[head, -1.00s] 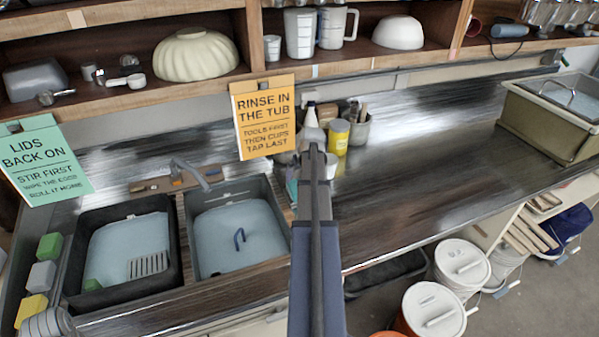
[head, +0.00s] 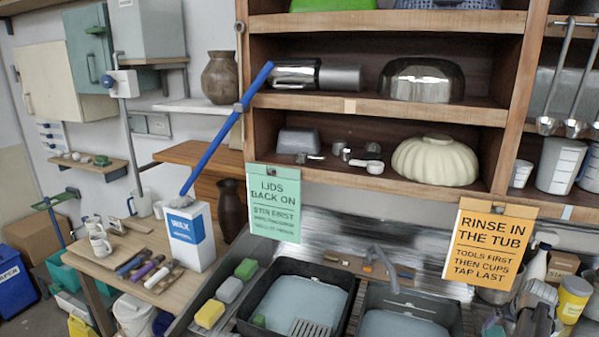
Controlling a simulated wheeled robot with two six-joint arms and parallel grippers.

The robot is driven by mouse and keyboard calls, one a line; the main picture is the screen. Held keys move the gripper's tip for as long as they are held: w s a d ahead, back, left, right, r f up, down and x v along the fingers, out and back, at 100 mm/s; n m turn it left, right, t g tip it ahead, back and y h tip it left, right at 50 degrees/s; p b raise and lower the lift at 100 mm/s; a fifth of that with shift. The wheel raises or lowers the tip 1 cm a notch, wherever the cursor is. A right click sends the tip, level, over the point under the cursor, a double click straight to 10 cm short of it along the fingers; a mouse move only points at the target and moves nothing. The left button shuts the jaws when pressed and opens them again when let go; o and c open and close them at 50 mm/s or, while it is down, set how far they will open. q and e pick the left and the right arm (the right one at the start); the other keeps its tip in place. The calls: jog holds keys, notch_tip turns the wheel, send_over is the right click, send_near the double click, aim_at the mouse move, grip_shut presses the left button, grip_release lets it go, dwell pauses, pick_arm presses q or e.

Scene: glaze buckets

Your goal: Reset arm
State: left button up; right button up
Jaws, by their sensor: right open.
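My right gripper (head: 538,295) shows at the bottom right edge of the head view, seen end-on and partly cut off by the frame. It is open, with nothing seen between its fingers. It appears just below the orange "Rinse in the tub" sign (head: 489,245) and left of a yellow jar (head: 573,298). How far it is from the counter behind it I cannot tell. My left gripper is out of view.
Two sink tubs, left (head: 299,297) and right (head: 405,322), sit in the counter. A shelf unit (head: 385,105) with bowls and ladles rises behind. A wooden table (head: 122,262) at left holds mugs and a wax box (head: 191,236). A blue pole (head: 228,130) slants above the box.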

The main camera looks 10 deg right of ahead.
aim_at(496, 336)
jog(key=b+x, duration=0.7)
jog(key=x, duration=0.2)
jog(key=shift+f+b, duration=0.1)
jog(key=shift+b, duration=0.2)
